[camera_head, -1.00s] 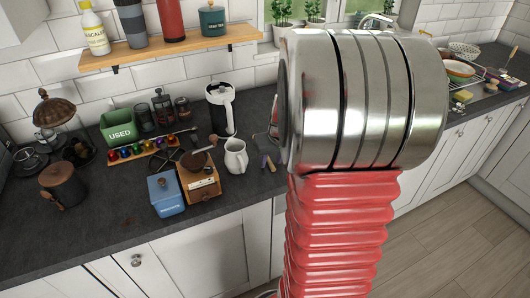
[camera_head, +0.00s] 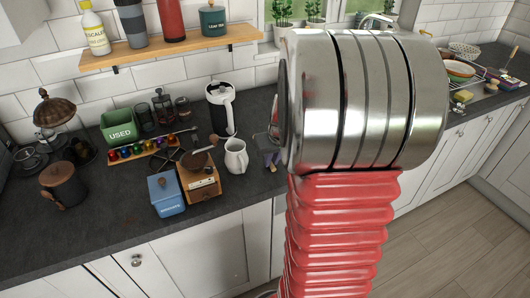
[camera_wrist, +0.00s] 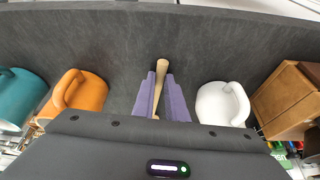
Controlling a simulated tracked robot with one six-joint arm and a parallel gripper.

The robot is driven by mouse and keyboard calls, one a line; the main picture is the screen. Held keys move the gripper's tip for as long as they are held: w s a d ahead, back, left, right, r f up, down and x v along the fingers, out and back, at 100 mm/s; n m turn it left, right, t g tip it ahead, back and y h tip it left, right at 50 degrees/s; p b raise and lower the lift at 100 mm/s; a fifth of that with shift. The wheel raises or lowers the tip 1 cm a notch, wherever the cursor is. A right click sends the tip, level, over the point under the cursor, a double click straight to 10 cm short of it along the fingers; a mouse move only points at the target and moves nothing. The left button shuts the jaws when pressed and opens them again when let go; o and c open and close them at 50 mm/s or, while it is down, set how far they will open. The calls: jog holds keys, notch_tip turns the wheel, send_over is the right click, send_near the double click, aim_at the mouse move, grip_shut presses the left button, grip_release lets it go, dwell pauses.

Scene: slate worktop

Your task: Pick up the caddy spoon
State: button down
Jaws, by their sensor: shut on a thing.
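The caddy spoon (camera_wrist: 162,70) shows in the wrist view as a pale wooden, stick-like piece with a rounded end. It lies between the two purple fingers of my gripper (camera_wrist: 162,92), which is shut on it. Its other end is hidden by the fingers and the gripper's dark body. In the head view my gripper (camera_head: 271,159) shows only in part, over the worktop to the right of the white jug. The rest of it is behind my arm, and the spoon cannot be made out there. I cannot tell whether the spoon touches the worktop.
The white jug (camera_wrist: 222,104) stands close on the right in the wrist view, with the wooden grinder (camera_wrist: 289,98) beyond it. An orange mug (camera_wrist: 82,92) and a teal vessel (camera_wrist: 20,95) are on the left. The dark worktop (camera_wrist: 205,45) past the fingers is bare.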

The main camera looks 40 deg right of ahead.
jog(key=shift+r, duration=0.1)
dwell(0.3)
notch_tip(320, 180, up, 10)
dwell(0.5)
jog(key=shift+s, duration=0.15)
dwell(0.4)
